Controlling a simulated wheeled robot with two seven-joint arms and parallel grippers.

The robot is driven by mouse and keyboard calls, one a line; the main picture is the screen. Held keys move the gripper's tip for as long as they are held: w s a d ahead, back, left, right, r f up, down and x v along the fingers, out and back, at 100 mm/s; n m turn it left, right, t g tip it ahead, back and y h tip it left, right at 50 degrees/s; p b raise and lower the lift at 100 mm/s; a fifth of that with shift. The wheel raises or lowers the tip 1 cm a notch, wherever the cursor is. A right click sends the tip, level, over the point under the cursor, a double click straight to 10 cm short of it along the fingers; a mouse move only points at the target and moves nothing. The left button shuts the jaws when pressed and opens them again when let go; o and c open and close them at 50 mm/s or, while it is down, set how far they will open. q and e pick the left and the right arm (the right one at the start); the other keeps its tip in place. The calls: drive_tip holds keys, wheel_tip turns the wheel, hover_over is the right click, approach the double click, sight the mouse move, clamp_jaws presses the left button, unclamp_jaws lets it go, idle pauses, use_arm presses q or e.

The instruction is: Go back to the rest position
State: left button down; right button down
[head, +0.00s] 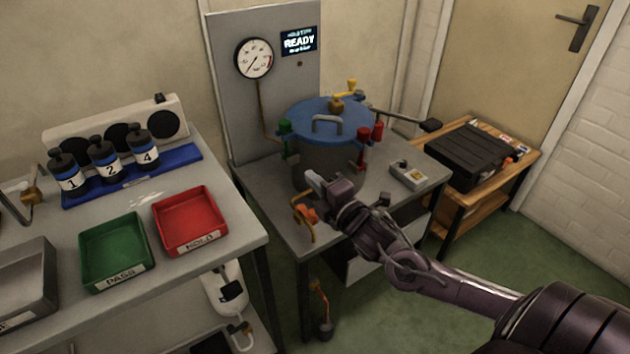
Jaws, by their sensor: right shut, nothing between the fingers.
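My right arm comes in from the right, and my right gripper (314,184) is shut and empty. In the picture it lies in front of the lower wall of the sealed cylinder, a grey vessel (335,160) with a blue lid (318,113). I cannot tell whether it touches the vessel. An orange-handled part (304,213) shows just below the gripper at the table's front edge. The lid has a grey handle on top, with green, red and yellow knobs around it. My left gripper is not in view.
A gauge (254,58) and a READY display (299,41) are on the panel behind. A control box (408,175) sits right of the vessel. The left table holds a green tray (116,283), a red tray (190,250) and numbered bottles (104,164). A black case (468,156) lies on the wooden table.

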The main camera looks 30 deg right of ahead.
drive_tip(key=s+d+f+m+g+h+p, duration=0.1)
drive_tip(key=d+f+m+g+h, duration=0.2)
drive_tip(key=f, duration=0.5)
drive_tip(key=s+d+f+m+g+p, duration=0.15)
drive_tip(key=d+f, duration=0.25)
drive_tip(key=f, duration=0.5)
drive_tip(key=s+d+f+m+g, duration=0.1)
drive_tip(key=s+f+m+g, duration=0.2)
drive_tip(key=f, duration=0.5)
drive_tip(key=s+d+f+m+g, duration=0.1)
drive_tip(key=s+f+m, duration=0.1)
drive_tip(key=s+f, duration=0.5)
drive_tip(key=s+a+f+m+g+p, duration=0.1)
drive_tip(key=s+a+f+m+g, duration=0.1)
drive_tip(key=s+f, duration=0.45)
drive_tip(key=s+a+f+m+g+p, duration=0.1)
drive_tip(key=s+a+f+m+g, duration=0.15)
drive_tip(key=s+f, duration=0.4)
drive_tip(key=s+a+f+m+g, duration=0.1)
drive_tip(key=s+a+f, duration=0.2)
drive_tip(key=s, duration=0.3)
drive_tip(key=s+a+f+m+g+y, duration=0.1)
drive_tip(key=s+a+f, duration=0.3)
drive_tip(key=s+a, duration=0.1)
drive_tip(key=s+a+f+m+g+y, duration=0.1)
drive_tip(key=s+a+f+g, duration=0.1)
drive_tip(key=s, duration=0.5)
drive_tip(key=shift+s+a+f+p, duration=0.2)
drive_tip(key=shift+a+f+p, duration=0.2)
drive_tip(key=shift+a+f, duration=0.55)
